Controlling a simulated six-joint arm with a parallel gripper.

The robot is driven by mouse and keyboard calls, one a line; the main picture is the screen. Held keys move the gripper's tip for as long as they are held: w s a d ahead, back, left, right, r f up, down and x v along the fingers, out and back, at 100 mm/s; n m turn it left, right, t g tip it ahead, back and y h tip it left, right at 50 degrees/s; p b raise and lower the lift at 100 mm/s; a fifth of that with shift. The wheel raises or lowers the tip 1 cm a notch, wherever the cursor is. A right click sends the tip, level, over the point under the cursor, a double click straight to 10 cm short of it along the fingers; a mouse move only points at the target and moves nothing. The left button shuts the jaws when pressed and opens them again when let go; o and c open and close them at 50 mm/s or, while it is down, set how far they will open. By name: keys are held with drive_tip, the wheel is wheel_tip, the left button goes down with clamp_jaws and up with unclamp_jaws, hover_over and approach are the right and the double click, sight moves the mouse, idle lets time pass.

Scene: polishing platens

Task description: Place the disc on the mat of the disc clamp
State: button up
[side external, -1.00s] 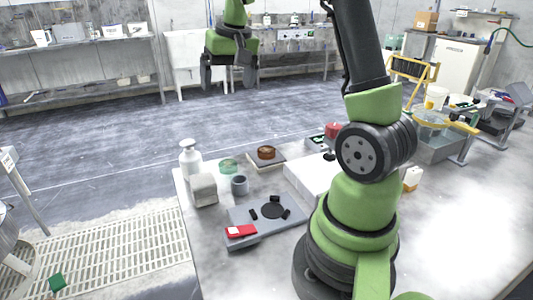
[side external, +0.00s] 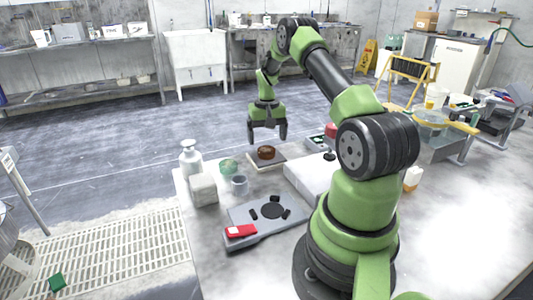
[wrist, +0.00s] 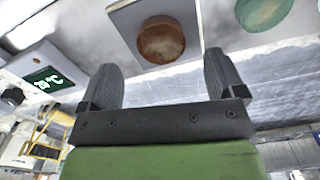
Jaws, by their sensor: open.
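The disc (side external: 266,152) is brown and round and lies on a pale square plate (side external: 279,161) at the table's far edge. The disc (wrist: 161,40) also shows in the wrist view, beyond and between my fingertips. The disc clamp (side external: 240,216) is a grey plate nearer the front, with several black jaws around a round black mat (side external: 271,211); the mat is bare. My gripper (side external: 267,136) points down above the disc, open and empty, its fingers apart from the disc. It also shows open in the wrist view (wrist: 160,64).
A white bottle (side external: 190,158), a pale block (side external: 203,189), a grey cup (side external: 239,185) and a green disc (side external: 229,166) stand left of the plate. A red item (side external: 240,231) sits on the clamp's front left. A white box (side external: 310,178) is to the right.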

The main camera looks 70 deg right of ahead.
sight(267, 150)
drive_tip(key=f, duration=0.4)
drive_tip(key=shift+a+f, duration=0.2)
drive_tip(key=c, duration=1.2)
drive_tip(key=shift+o, duration=0.2)
drive_tip(key=shift+r, duration=0.15)
wheel_tip(267, 150, up, 9)
drive_tip(key=w+a+r+n, duration=0.2)
drive_tip(key=w+a+n, duration=0.1)
drive_tip(key=a, duration=0.5)
drive_tip(key=w+a+r+n, duration=0.2)
drive_tip(key=a+r, duration=0.1)
drive_tip(key=a, duration=0.5)
drive_tip(key=s+a+r+n, duration=0.1)
drive_tip(key=s+a+n, duration=0.1)
drive_tip(key=a, duration=0.5)
drive_tip(key=s+a+n, duration=0.1)
drive_tip(key=a+n, duration=0.2)
drive_tip(key=a, duration=0.4)
drive_tip(key=shift+s+a+r+n, duration=0.35)
drive_tip(key=shift+a+n, duration=0.05)
